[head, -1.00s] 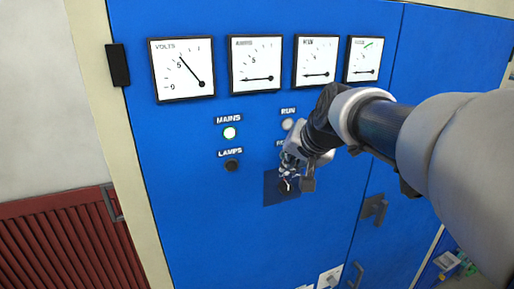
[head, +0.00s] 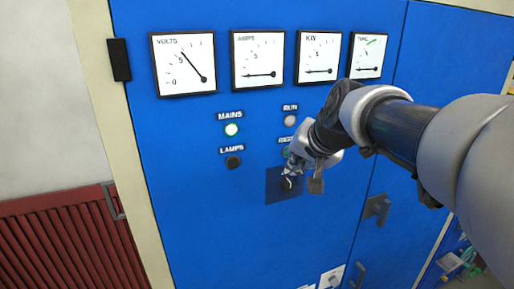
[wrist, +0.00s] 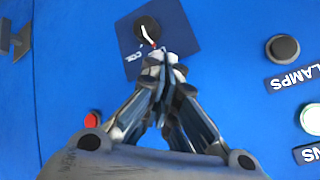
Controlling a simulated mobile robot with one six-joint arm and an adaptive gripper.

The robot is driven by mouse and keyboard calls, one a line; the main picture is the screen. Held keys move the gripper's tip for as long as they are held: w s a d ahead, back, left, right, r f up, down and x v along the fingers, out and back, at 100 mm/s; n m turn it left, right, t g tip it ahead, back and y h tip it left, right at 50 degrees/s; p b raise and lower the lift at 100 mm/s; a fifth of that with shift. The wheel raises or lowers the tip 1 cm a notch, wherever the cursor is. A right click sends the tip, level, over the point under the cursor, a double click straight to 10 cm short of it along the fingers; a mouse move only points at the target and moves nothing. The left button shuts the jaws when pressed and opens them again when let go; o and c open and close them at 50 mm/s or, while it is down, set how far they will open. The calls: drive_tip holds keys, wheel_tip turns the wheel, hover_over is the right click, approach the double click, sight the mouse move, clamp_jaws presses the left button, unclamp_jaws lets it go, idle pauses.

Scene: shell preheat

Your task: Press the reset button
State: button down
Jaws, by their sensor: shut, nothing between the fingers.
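The label whose visible letters start "RES" (head: 285,139) is on the blue cabinet, below the RUN lamp and partly covered by my gripper. The reset button itself is not clearly visible; my gripper hides that spot in the head view, and the fingers cover the area in the wrist view. My gripper (head: 289,168) is shut and empty, pointing at the panel just above the black knob. In the wrist view the closed fingertips (wrist: 165,56) overlap the lower edge of the dark COIL plate (wrist: 182,20). I cannot tell whether they touch the panel.
The COIL plate carries a black knob (wrist: 147,31) with a white pointer. The LAMPS button (head: 233,162) and lit MAINS lamp (head: 232,130) are left of my gripper. The RUN lamp (head: 290,121) is above. A red part (wrist: 92,119) shows beside the fingers. Dial gauges line the top.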

drive_tip(key=shift+s+d+b, duration=0.25)
drive_tip(key=shift+s+b, duration=0.15)
drive_tip(key=shift+s, duration=0.4)
drive_tip(key=shift+s+d+b, duration=0.3)
drive_tip(key=shift+s+b, duration=0.1)
drive_tip(key=shift+s, duration=0.4)
drive_tip(key=shift+s+d+b, duration=0.25)
drive_tip(key=shift+s+b, duration=0.15)
drive_tip(key=shift+s, duration=0.4)
drive_tip(key=s+f+n+g+b, duration=0.1)
drive_tip(key=s+f+b, duration=0.7)
drive_tip(key=f, duration=0.5)
drive_tip(key=s+f+n+g+h+b, duration=0.1)
drive_tip(key=s+f+n+b, duration=0.1)
drive_tip(key=s+f+b, duration=0.6)
drive_tip(key=s+f+n+g+b, duration=0.2)
drive_tip(key=s+f+b, duration=0.6)
drive_tip(key=f, duration=1.1)
drive_tip(key=shift+s+d+f+h, duration=0.15)
drive_tip(key=shift+s+h, duration=0.25)
drive_tip(key=shift+s, duration=0.35)
